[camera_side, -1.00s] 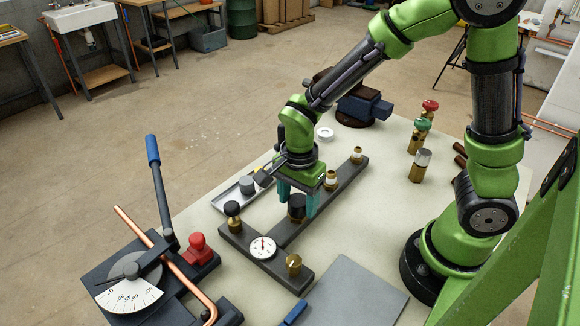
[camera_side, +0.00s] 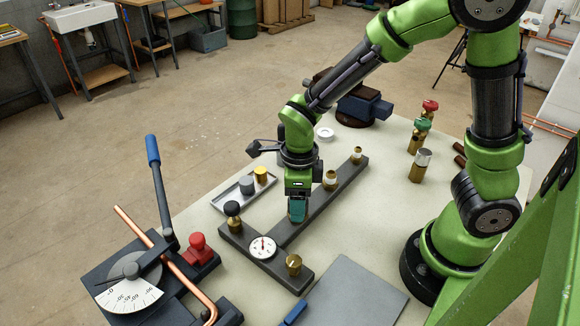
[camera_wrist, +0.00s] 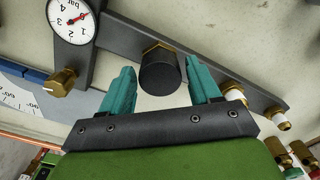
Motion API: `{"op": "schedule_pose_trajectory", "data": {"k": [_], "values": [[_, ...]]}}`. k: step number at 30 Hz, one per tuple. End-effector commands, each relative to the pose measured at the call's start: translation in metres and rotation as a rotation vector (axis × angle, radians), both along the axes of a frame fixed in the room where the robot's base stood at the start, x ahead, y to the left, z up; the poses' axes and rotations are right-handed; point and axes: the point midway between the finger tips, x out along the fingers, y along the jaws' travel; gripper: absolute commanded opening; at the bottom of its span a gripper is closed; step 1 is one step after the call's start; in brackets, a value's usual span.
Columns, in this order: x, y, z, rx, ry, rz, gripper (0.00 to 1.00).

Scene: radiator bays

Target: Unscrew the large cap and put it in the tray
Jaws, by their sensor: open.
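The large black cap (camera_wrist: 160,76) sits on a brass hex fitting (camera_wrist: 157,46) on the dark manifold bar. In the wrist view it lies between the two teal fingers of my gripper (camera_wrist: 163,82), with a gap showing on each side. My gripper is open and points down over the bar in the side view (camera_side: 298,208), where its near finger hides the cap. The metal tray (camera_side: 222,203) lies left of the gripper. It holds a grey cylinder (camera_side: 246,186) and a yellow one (camera_side: 261,174).
The manifold bar (camera_side: 335,189) also carries a black-topped fitting (camera_side: 232,210), a pressure gauge (camera_side: 263,247), a brass plug (camera_side: 293,264) and white-banded fittings (camera_side: 331,180). A pipe bender (camera_side: 125,270) stands front left. Valves (camera_side: 421,165) stand to the right.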

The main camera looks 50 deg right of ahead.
Motion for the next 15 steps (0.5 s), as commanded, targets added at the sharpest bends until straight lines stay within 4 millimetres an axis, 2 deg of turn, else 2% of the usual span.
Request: {"op": "schedule_pose_trajectory", "data": {"k": [1, 11, 12, 15], "values": [[0.0000, 0.0000, 0.0000, 0.000, 0.000, 0.001, 0.61], [0.0001, -0.0001, 0.0000, 0.000, 0.000, 0.002, 0.10], [0.0001, -0.0001, 0.0000, 0.000, 0.000, 0.002, 0.07], [0.0001, -0.0002, 0.0000, 0.000, 0.000, 0.038, 0.07]]}}
